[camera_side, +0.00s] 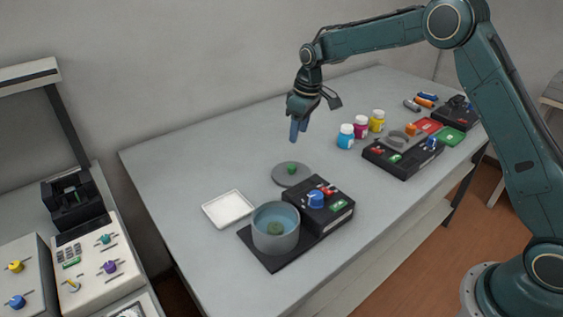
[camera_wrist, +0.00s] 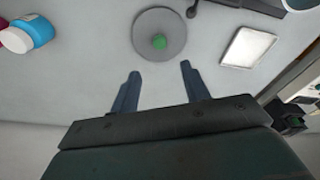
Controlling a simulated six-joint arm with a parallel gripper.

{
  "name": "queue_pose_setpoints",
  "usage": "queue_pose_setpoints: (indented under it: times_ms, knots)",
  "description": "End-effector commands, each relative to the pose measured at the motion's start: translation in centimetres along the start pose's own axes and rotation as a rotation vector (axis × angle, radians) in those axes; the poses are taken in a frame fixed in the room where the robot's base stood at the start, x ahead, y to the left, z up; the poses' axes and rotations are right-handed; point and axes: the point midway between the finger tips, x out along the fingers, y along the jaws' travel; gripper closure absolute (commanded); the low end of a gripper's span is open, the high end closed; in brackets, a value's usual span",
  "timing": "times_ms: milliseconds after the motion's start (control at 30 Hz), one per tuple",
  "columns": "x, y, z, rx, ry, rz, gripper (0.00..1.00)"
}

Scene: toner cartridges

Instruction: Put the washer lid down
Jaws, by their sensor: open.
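The washer lid (camera_side: 284,178) is a flat grey disc with a green knob, lying on the table beside the washer. It also shows in the wrist view (camera_wrist: 142,38), beyond the fingertips. The washer has a grey round tub (camera_side: 268,240) on a dark base, open at the top with a green thing inside, and a black control box (camera_side: 325,213) with a blue knob. My gripper (camera_side: 294,130) is above the table, up and behind the lid. In the wrist view my gripper (camera_wrist: 158,70) is open, with nothing between its fingers.
A white tray (camera_side: 228,209) lies left of the lid. Blue, magenta and yellow bottles (camera_side: 361,127) stand to the right, behind another black device (camera_side: 402,156). Red and green trays (camera_side: 451,136) lie farther right. The table behind the lid is clear.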

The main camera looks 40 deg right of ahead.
Motion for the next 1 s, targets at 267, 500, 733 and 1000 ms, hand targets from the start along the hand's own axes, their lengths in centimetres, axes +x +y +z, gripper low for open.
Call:
queue_pose_setpoints:
  times_ms: [267,500,733,1000]
  knots:
    - [-3.0,-0.7,1.0,0.02,0.02,0.012,0.54]
    - [-8.6,-2.5,3.8,0.063,0.058,0.034,0.54]
    - [-13.7,-4.6,7.6,0.112,0.099,0.055,0.54]
    - [-18.1,-7.3,12.9,0.168,0.149,0.077,0.54]
